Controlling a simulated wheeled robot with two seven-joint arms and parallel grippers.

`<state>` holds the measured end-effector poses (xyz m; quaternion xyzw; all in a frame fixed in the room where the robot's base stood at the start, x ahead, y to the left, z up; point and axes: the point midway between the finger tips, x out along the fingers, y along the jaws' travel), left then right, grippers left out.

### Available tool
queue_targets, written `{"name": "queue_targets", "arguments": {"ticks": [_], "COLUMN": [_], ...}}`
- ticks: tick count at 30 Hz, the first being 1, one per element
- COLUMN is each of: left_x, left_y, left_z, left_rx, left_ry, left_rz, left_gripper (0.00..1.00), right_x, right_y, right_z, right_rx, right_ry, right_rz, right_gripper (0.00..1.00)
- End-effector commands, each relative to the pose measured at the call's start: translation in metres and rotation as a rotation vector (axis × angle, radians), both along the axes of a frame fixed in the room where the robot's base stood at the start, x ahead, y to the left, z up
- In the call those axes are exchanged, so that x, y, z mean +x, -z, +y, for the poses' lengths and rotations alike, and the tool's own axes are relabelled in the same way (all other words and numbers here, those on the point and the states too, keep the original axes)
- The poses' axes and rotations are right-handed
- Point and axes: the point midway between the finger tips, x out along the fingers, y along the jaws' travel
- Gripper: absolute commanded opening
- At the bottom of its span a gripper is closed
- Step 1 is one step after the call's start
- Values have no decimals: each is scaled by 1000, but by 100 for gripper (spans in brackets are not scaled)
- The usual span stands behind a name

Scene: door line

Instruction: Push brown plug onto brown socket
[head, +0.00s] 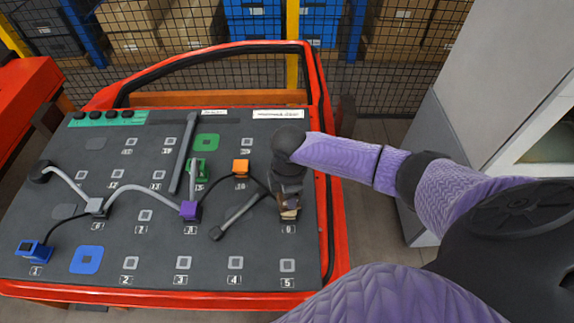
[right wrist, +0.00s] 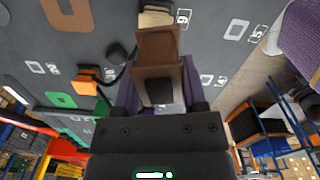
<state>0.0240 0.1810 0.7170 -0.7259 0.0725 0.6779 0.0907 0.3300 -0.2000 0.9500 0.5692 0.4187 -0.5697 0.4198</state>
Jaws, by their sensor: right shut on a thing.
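A brown plug (right wrist: 160,50) sits between the fingers of my right gripper (head: 288,205), which is shut on it. The plug shows in the head view (head: 289,213) just below the gripper, by the label 9, with a pale tan part at its end. I cannot tell whether it touches the board there. A brown square ring, which looks like the brown socket (right wrist: 68,12), lies on the board at the upper left in the right wrist view, apart from the plug. In the head view my gripper and wrist hide it. My left gripper is not in view.
The grey board (head: 140,245) lies in a red door frame (head: 335,230). An orange plug (head: 240,166), a green plug (head: 199,169), a purple plug (head: 190,211) and a blue plug (head: 33,251) stand on it with cables and grey bars. Green (head: 206,140) and blue (head: 87,260) square rings are uncovered.

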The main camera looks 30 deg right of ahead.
Motion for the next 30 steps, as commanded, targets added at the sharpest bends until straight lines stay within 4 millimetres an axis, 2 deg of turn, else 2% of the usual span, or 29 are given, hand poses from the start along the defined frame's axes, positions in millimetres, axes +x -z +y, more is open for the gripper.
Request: {"name": "queue_targets", "arguments": {"ticks": [1,3,20,24,30], "left_x": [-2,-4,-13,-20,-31], "left_y": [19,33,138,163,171], "left_z": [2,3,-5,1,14], "left_rx": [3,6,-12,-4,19], "left_ry": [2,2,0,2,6], "left_rz": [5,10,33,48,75], "left_gripper": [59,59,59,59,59], "right_x": [8,19,97,115,113], "right_y": [10,10,9,9,40], "right_z": [-5,-12,-62,-74,-74], "right_rx": [-1,-2,1,3,2], "right_ry": [-14,-39,-228,-274,-277], "right_rz": [-2,-2,1,1,4], "right_gripper": [0,0,0,0,0]}}
